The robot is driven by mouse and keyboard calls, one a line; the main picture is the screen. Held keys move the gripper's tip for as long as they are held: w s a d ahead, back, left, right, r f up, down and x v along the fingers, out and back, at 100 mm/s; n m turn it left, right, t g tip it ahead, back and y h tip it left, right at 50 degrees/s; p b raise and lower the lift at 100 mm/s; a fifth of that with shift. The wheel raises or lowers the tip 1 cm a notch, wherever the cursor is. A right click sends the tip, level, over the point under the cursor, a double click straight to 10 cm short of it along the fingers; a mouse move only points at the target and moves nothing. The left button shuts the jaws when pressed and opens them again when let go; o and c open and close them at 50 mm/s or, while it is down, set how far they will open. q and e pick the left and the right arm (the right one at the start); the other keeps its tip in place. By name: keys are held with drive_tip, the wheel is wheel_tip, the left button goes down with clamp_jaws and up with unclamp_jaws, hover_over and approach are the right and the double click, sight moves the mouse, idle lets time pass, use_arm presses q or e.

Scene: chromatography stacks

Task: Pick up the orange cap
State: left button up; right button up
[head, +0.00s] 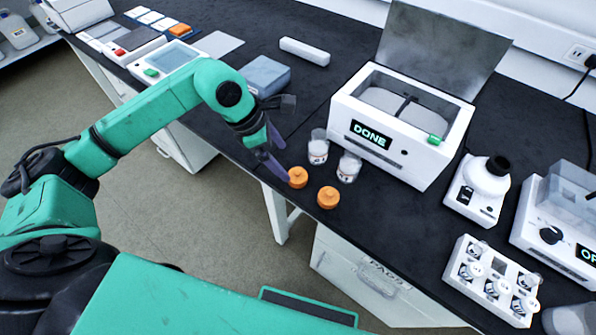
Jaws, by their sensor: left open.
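Two orange caps lie on the black bench near its front edge. One orange cap (298,177) is at the tips of my left gripper (275,157). The other orange cap (328,197) lies a little to the right and nearer the front. My left gripper is open, with its purple fingers pointing down towards the left cap. I cannot tell whether a finger touches that cap. My right gripper is not in view.
Two clear jars with white contents, one jar (317,148) and another jar (349,166), stand just behind the caps. A white machine (408,123) reading DONE has its lid up. A vial rack (492,281) stands at the right. A grey-blue box (266,76) is behind my gripper.

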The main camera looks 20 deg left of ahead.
sight(295, 172)
use_arm(q)
drive_tip(key=p+x, duration=0.1)
drive_tip(key=x, duration=0.7)
drive_tip(key=shift+w+d+f+p, duration=0.15)
drive_tip(key=shift+w+f+p, duration=0.05)
drive_tip(key=shift+p, duration=0.2)
drive_tip(key=c, duration=1.4)
drive_tip(key=shift+r, duration=0.1)
